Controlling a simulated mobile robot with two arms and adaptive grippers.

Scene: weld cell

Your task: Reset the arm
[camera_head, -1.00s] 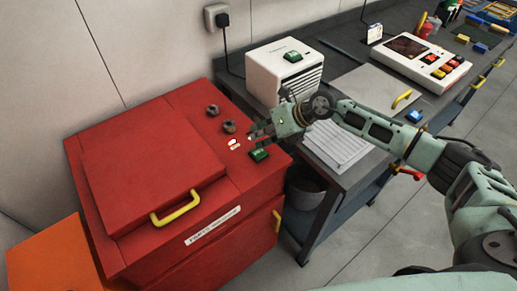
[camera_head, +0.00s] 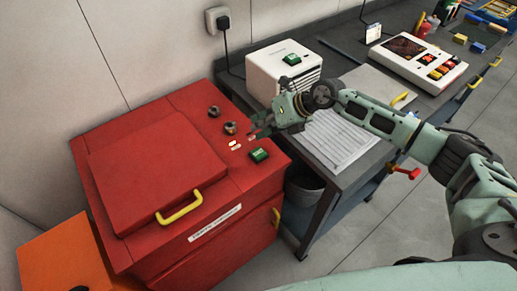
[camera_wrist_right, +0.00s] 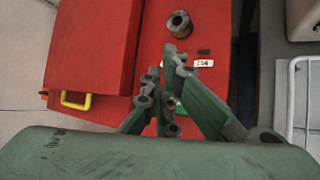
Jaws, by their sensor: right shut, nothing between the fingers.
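My right gripper (camera_head: 262,130) reaches in from the right in the head view. It is shut and empty, over the right side of the top of a red parts washer cabinet (camera_head: 243,184). A green button (camera_head: 259,155) lies just below the fingertips, with a gap between them in the picture. In the right wrist view, the gripper's fingers (camera_wrist_right: 176,58) point at the red top and partly hide the green button (camera_wrist_right: 180,108). My left gripper is not in view.
The cabinet has a closed lid with a yellow handle (camera_head: 180,207) and two dark knobs (camera_head: 230,128). A white box (camera_head: 285,72) with a green button and papers (camera_head: 335,139) are on the grey bench. A control panel (camera_head: 424,60) stands farther right. A bin (camera_head: 304,187) is under the bench.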

